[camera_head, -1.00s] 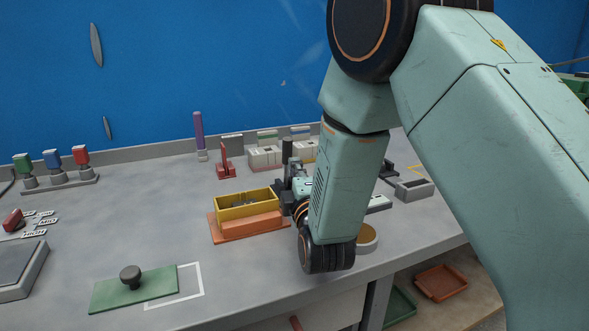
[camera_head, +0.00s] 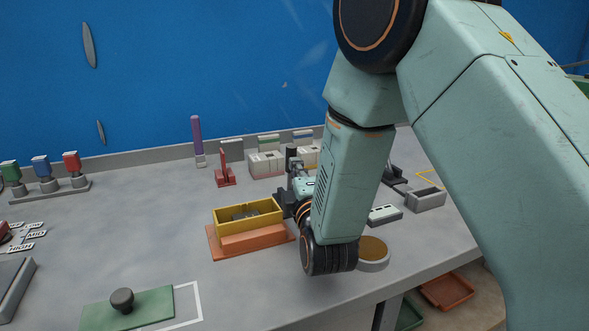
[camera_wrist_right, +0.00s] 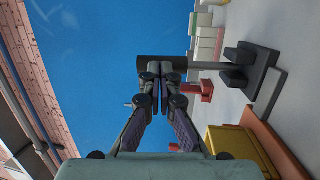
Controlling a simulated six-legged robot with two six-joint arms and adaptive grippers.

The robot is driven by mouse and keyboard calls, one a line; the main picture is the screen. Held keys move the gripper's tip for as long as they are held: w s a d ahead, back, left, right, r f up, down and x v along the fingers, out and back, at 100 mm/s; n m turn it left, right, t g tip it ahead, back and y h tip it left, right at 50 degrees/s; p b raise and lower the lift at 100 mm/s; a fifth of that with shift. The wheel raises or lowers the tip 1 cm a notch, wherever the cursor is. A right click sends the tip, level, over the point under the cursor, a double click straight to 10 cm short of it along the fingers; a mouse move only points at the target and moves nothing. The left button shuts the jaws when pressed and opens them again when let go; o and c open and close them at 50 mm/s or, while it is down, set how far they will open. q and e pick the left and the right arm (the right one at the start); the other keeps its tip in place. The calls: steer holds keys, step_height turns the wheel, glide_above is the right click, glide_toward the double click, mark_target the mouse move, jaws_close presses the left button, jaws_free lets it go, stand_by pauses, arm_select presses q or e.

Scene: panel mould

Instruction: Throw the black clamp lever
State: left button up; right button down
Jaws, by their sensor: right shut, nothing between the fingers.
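The black clamp lever (camera_head: 291,153) stands upright behind the yellow box in the head view, partly hidden by my right arm. In the right wrist view its black grip (camera_wrist_right: 182,68) lies across the picture, with a grey shaft running to a dark base (camera_wrist_right: 250,72). My right gripper (camera_wrist_right: 155,72) is shut and empty, its fingertips overlapping the black grip in the picture. Whether they touch it cannot be told. In the head view this gripper (camera_head: 296,172) is small and partly covered by my forearm. My left gripper is not in view.
A yellow box (camera_head: 248,209) on an orange plate sits left of my wrist. A red upright piece (camera_head: 225,168) and pale blocks (camera_head: 266,163) stand behind. A round tan-topped disc (camera_head: 373,252) is close to my wrist.

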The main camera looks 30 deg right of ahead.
mark_target(288, 151)
steer(key=w+g+p, duration=0.1)
steer(key=p, duration=0.4)
steer(key=w+r+g+p, duration=0.1)
steer(key=w+g+p, duration=0.1)
steer(key=p, duration=0.2)
steer(key=w+r+n+g+y+p, duration=0.1)
steer(key=w+g+p, duration=0.1)
steer(key=p, duration=0.3)
steer(key=shift+p, duration=0.35)
steer(key=shift+w+d+f+g+p, duration=0.1)
steer(key=shift+w+f+g+p, duration=0.15)
steer(key=shift+w+p, duration=0.4)
steer(key=shift+w+f+g+p, duration=0.1)
steer(key=shift+w+g+p, duration=0.25)
steer(key=shift+w+p, duration=0.3)
stand_by(0.4)
